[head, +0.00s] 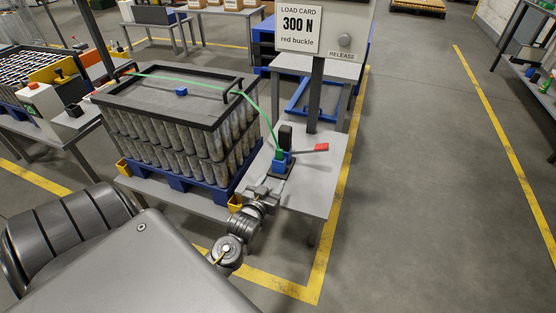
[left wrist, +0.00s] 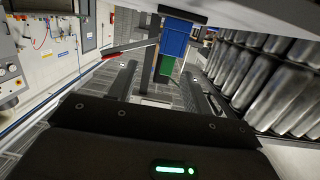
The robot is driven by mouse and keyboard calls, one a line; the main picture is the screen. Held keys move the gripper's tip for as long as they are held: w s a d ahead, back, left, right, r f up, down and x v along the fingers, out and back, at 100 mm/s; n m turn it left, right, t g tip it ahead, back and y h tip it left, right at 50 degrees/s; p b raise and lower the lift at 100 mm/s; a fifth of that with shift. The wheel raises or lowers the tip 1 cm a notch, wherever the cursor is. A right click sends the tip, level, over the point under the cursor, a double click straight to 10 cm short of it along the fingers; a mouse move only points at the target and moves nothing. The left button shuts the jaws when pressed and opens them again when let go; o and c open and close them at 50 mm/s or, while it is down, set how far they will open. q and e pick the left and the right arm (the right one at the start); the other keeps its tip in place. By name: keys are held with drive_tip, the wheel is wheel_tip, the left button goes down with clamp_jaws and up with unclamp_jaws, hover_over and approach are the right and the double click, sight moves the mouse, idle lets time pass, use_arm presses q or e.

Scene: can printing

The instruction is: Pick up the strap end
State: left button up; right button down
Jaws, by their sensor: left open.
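A green strap (head: 190,78) runs across the top frame of the can stack and slopes down to a blue device (head: 283,164) on the grey side table. Its green end (left wrist: 166,65) shows in the left wrist view just below a blue block (left wrist: 175,40). My left gripper (head: 264,191) is just in front of the device, low over the table. In the left wrist view my left gripper (left wrist: 158,84) is open and empty. The green end appears ahead of and between its fingers, apart from them. My right gripper is not in view.
The can stack (head: 180,140) stands on a blue pallet close to the left of my left gripper. A red-tipped lever (head: 315,148) sticks out right of the device. A load card (head: 298,28) reads 300 N, red buckle. The floor at right is clear.

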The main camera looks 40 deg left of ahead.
sight(278, 153)
use_arm(q)
drive_tip(key=shift+t+y, duration=0.5)
drive_tip(key=shift+t, duration=0.2)
drive_tip(key=w+a, duration=0.1)
drive_tip(key=w, duration=0.1)
drive_tip(key=w+a+r, duration=0.1)
drive_tip(key=w, duration=0.1)
drive_tip(key=w+a+r, duration=0.1)
drive_tip(key=w+a, duration=0.1)
drive_tip(key=shift+w, duration=0.2)
drive_tip(key=shift+w+a+r, duration=0.1)
drive_tip(key=shift+w+r, duration=0.1)
drive_tip(key=shift+w, duration=0.05)
drive_tip(key=x, duration=0.4)
drive_tip(key=shift+w+a+r, duration=0.1)
drive_tip(key=shift+a+r, duration=0.1)
drive_tip(key=shift+w, duration=0.1)
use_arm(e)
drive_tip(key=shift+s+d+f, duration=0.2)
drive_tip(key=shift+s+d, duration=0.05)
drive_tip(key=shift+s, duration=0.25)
use_arm(q)
drive_tip(key=c, duration=1.1)
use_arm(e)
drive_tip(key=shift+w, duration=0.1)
